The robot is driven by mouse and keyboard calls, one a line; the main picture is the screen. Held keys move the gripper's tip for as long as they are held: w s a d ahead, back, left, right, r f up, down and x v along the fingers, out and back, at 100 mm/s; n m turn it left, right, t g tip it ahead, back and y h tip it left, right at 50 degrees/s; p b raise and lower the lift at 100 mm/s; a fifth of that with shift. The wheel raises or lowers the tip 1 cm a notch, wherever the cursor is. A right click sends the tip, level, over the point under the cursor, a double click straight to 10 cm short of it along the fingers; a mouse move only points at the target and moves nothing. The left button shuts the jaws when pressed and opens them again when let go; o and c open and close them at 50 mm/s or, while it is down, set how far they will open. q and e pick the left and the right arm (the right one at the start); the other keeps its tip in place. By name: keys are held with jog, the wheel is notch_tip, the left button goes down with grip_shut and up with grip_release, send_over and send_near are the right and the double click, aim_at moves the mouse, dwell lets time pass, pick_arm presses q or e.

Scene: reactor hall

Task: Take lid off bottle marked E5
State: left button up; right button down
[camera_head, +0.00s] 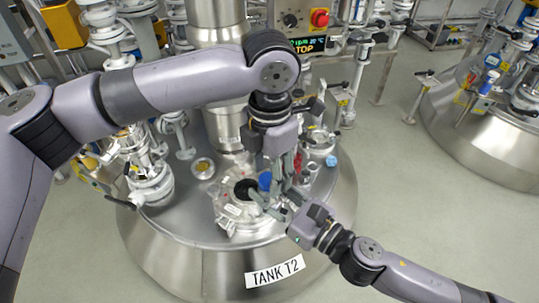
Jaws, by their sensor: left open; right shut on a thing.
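A small blue lid (265,180) shows above the tank top, beside the dark round port; I take it to be the bottle's lid. The bottle under it is mostly hidden by the fingers, and I cannot read an E5 mark. My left gripper (282,182) points down from above, open, with its fingers just right of the blue lid; I cannot tell whether they touch it. My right gripper (266,204) reaches in from the lower right and is shut on what seems to be the bottle, below the lid.
The steel tank top (185,222), labelled TANK T2 (274,270), carries a dark open port (245,189), white valves (151,185) and pipes close around the grippers. A control box with a red knob (320,18) stands behind.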

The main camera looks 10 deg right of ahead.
pick_arm(q)
jog(key=shift+f, duration=0.5)
